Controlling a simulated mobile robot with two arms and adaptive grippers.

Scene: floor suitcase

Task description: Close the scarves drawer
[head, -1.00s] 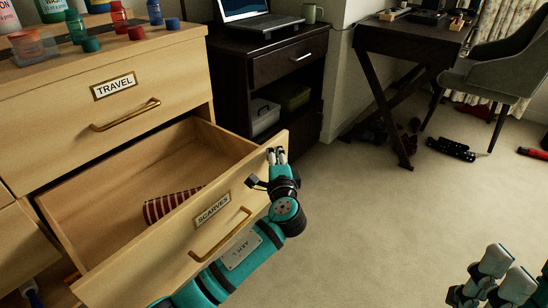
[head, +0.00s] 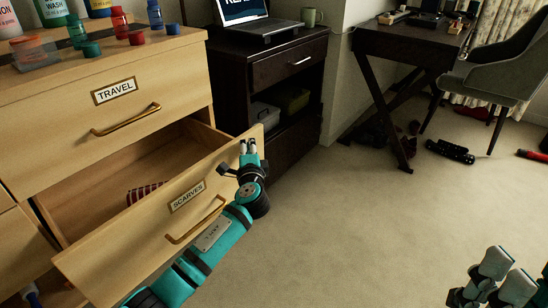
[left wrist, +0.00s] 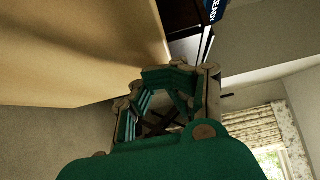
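The scarves drawer (head: 110,262) is a light wood drawer with a SCARVES label and a brass handle (head: 195,222). It stands partly open, below the TRAVEL drawer. A red and white striped cloth (head: 146,192) lies inside, partly hidden by the drawer front. My left gripper (head: 248,148) is at the right end of the drawer front, fingers close together, holding nothing visible. I cannot tell whether it touches the wood. The left wrist view shows its fingers (left wrist: 169,78) beside a pale wood surface. My right gripper (head: 507,275) is at the lower right, away from the drawer, partly cut off.
The TRAVEL drawer (head: 60,125) is shut, with bottles and small jars on top of the dresser. A dark cabinet (head: 290,70) with a laptop stands to the right. A desk and a grey chair (head: 500,75) are farther back. The carpet (head: 370,230) is mostly clear.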

